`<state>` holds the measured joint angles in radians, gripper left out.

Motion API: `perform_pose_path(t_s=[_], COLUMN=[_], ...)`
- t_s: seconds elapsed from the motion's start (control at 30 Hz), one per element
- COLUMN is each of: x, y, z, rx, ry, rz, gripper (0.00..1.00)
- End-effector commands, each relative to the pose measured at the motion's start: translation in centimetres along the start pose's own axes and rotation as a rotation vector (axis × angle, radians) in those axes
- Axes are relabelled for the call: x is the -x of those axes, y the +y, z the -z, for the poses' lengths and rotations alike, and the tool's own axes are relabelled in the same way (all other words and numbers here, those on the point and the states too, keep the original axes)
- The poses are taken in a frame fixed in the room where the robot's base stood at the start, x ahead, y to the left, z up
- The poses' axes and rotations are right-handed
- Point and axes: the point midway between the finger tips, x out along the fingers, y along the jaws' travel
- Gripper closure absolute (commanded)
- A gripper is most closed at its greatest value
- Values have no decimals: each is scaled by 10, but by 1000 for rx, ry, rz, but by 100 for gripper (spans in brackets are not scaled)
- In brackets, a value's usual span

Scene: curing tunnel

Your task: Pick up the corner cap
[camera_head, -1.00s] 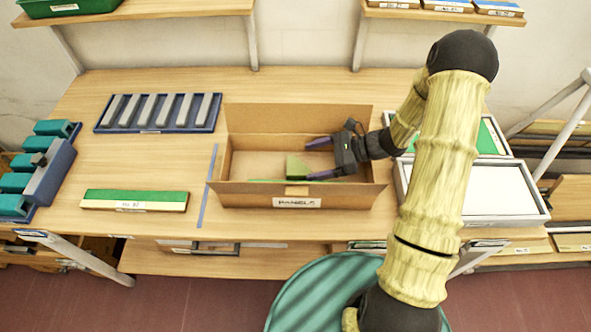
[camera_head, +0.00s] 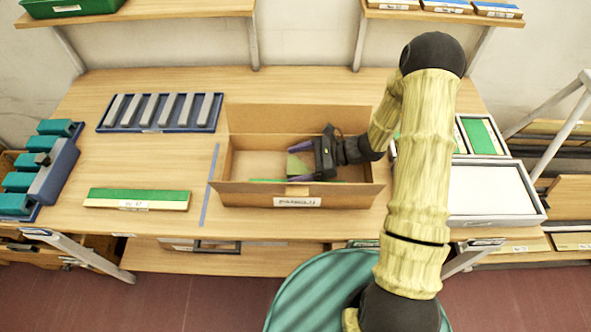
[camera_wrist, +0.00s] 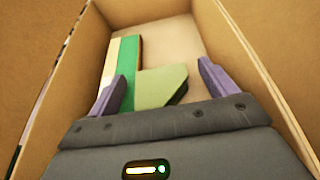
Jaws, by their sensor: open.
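The corner cap (camera_head: 297,168) is an olive-green piece with a slanted edge, low inside an open cardboard box (camera_head: 230,195). In the wrist view the cap (camera_wrist: 160,88) lies between the two purple fingers, beside a green and cream strip (camera_wrist: 128,62). My gripper (camera_head: 295,163) is open inside the box, pointing left in the head view, its fingers on either side of the cap. In the wrist view my gripper (camera_wrist: 160,76) shows a gap between its right finger and the cap. The left finger overlaps the strip, and contact there is unclear. The gripper body hides part of the cap.
The box walls stand close around my gripper. A blue tray of grey bars (camera_head: 160,129) lies behind left, and a green-topped bar (camera_head: 137,193) lies in front left. A white-filled tray (camera_head: 535,212) stands to the right. The table's middle left is clear.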

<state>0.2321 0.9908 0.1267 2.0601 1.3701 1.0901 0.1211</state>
Motion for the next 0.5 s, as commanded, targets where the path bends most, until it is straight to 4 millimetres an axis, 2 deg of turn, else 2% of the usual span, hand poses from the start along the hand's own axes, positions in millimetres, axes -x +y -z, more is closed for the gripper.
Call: perform_pose_path(t_s=[0.13, 0.37, 0.5], x=[1, 1, 0], y=[0, 0, 0], z=[0, 0, 0], rx=[0, 0, 0], ry=[0, 0, 0], rz=[1, 1, 0], gripper=[17, 63, 67])
